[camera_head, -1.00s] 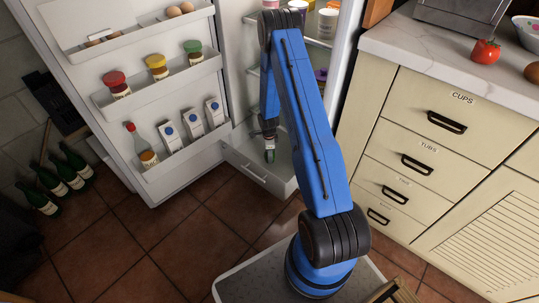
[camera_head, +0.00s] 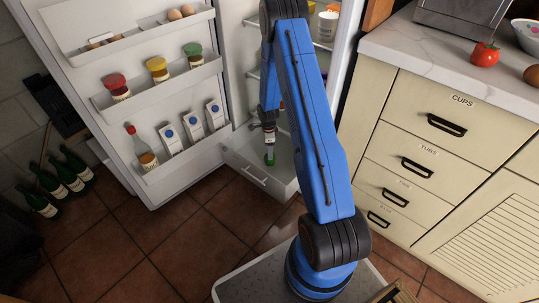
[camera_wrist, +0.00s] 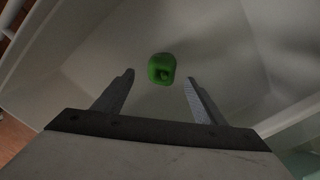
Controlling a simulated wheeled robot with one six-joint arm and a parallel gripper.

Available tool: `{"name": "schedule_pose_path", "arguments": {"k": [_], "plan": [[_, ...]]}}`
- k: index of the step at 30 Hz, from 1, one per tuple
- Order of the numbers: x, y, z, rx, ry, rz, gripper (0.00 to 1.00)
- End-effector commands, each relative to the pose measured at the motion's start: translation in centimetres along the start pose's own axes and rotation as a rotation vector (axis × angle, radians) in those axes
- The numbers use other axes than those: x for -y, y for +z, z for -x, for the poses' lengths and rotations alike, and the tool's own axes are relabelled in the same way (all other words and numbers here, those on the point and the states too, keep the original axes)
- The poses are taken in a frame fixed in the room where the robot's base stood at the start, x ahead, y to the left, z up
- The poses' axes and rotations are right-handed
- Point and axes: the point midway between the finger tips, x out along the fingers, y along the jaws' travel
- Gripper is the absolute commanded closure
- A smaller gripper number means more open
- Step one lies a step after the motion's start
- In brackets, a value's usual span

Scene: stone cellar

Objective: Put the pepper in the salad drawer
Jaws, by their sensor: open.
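The green pepper (camera_head: 269,161) is inside the open white salad drawer (camera_head: 250,173) at the bottom of the fridge. In the wrist view the pepper (camera_wrist: 161,69) shows against the pale drawer floor, with gaps on both sides between it and the fingers. My gripper (camera_head: 269,152) points down into the drawer, just above the pepper. In the wrist view its two fingers (camera_wrist: 160,78) are spread apart and hold nothing. Whether the pepper rests fully on the drawer floor is hard to tell.
The open fridge door (camera_head: 155,100) with jars, bottles and cartons stands on the left. Fridge shelves (camera_head: 322,42) are above the drawer, partly hidden by my arm. A cream cabinet (camera_head: 430,150) and a counter with a tomato (camera_head: 485,54) are on the right.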

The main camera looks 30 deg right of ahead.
Motion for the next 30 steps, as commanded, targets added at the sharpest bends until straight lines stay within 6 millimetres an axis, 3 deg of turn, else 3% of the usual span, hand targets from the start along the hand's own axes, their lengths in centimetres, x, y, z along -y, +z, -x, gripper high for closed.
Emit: {"name": "schedule_pose_path", "arguments": {"k": [6, 17, 20, 30], "plan": [[0.1, 0.0, 3.5, 0.000, -0.002, -0.001, 0.35], [0.0, 0.2, 6.6, 0.001, -0.006, 0.022, 0.35], [-0.1, 0.7, 9.1, 0.002, -0.020, 0.073, 0.35], [-2.3, 2.4, 20.8, 0.001, -0.076, 0.346, 0.35]]}}
